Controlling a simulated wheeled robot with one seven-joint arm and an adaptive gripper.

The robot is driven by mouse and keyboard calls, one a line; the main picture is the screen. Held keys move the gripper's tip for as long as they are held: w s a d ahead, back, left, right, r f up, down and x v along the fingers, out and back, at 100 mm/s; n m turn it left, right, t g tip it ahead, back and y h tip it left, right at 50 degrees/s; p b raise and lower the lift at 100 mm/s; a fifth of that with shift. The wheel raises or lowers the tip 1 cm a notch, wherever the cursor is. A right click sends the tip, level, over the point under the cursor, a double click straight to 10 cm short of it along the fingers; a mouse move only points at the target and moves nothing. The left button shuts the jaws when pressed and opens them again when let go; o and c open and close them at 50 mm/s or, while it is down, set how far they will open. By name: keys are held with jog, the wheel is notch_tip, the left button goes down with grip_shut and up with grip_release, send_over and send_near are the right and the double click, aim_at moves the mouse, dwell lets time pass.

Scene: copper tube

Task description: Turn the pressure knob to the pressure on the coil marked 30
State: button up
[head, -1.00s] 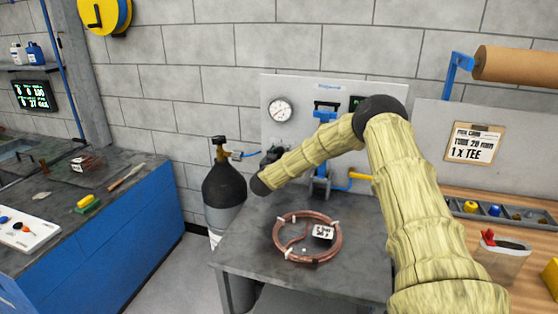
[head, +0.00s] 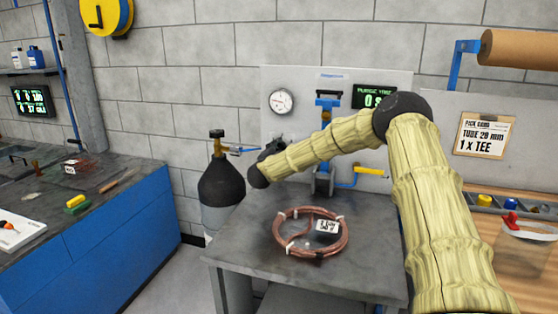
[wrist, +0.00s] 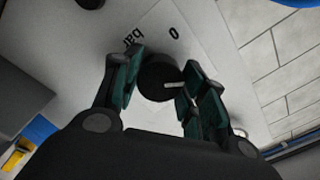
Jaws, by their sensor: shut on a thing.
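The black pressure knob (wrist: 160,78) sits on a pale panel, beside the printed words "bar" and "0" in the wrist view. A light pointer mark shows on the knob's right side. My gripper (wrist: 162,84) has its fingers on both sides of the knob and is shut on it. In the head view my gripper (head: 272,150) is dark and small, at the panel, and my wrist partly hides the knob. A round white gauge (head: 281,102) hangs above it; its reading is too small to tell. A copper coil (head: 278,238) with a blurred white tag (head: 327,226) lies on the grey table.
A gas cylinder (head: 221,185) stands left of the grey table (head: 240,245). A blue clamp device (head: 325,105) and yellow lever (head: 368,170) are right of my gripper. A green display (head: 374,97) hangs on the panel.

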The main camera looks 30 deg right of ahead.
jog(key=m+b, duration=0.3)
jog(key=b, duration=0.1)
jog(key=m+b, duration=0.7)
jog(key=b, duration=0.1)
jog(key=shift+f+m+b, duration=0.25)
jog(key=shift+m+b, duration=0.05)
jog(key=shift+m, duration=0.1)
jog(key=shift+r+g, duration=0.1)
jog(key=shift+g, duration=0.2)
jog(key=o, duration=1)
jog(key=shift+d, duration=0.1)
jog(key=shift+o, duration=0.2)
jog(key=shift+r, duration=0.1)
jog(key=shift+s, duration=0.1)
jog(key=v, duration=1.2)
jog(key=shift+f, duration=0.2)
